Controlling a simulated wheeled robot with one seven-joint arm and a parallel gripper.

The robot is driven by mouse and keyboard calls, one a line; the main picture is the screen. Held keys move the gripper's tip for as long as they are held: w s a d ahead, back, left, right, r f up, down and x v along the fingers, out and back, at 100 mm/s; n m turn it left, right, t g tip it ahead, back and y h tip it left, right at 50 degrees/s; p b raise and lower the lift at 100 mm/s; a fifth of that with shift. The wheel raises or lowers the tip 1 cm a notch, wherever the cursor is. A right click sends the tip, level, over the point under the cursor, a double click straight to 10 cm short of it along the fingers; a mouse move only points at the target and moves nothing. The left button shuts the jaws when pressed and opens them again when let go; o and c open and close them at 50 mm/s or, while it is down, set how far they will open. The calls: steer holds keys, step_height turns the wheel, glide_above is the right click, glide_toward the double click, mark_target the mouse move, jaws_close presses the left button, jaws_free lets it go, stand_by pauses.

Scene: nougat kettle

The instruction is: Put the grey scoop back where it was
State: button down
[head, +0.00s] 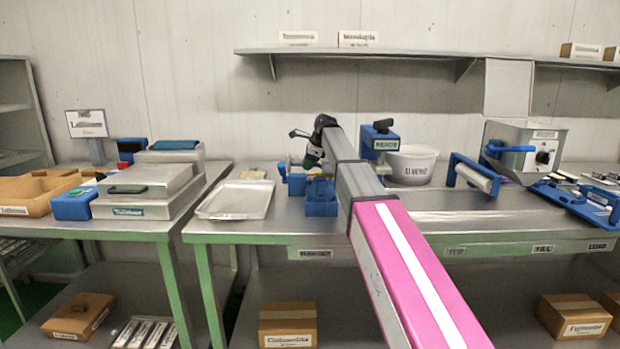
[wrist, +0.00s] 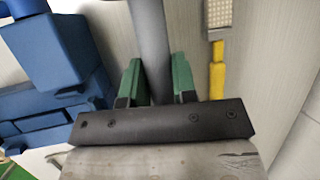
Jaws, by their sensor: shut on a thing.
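In the wrist view, my gripper (wrist: 157,72) has its two green fingers closed on a grey round bar (wrist: 149,35), which looks like part of the grey scoop. The rest of the scoop runs out of the top of the picture. In the head view, my gripper (head: 312,161) is small and dark, above the blue blocks (head: 321,194) on the middle table. The scoop cannot be made out there. A blue holder (wrist: 50,50) stands left of the fingers in the wrist view, apart from the bar. The scoop's original place cannot be told.
A yellow-handled tool (wrist: 217,75) lies right of the fingers. A metal tray (head: 237,200) is left of the blue blocks. A white tub (head: 411,166), a blue-handled roller (head: 473,176) and a metal machine (head: 522,146) stand to the right. The front table strip is clear.

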steer(key=shift+f, duration=2.55)
steer(key=c, duration=0.9)
jaws_free()
steer(key=shift+f, duration=0.1)
steer(key=v, duration=1.2)
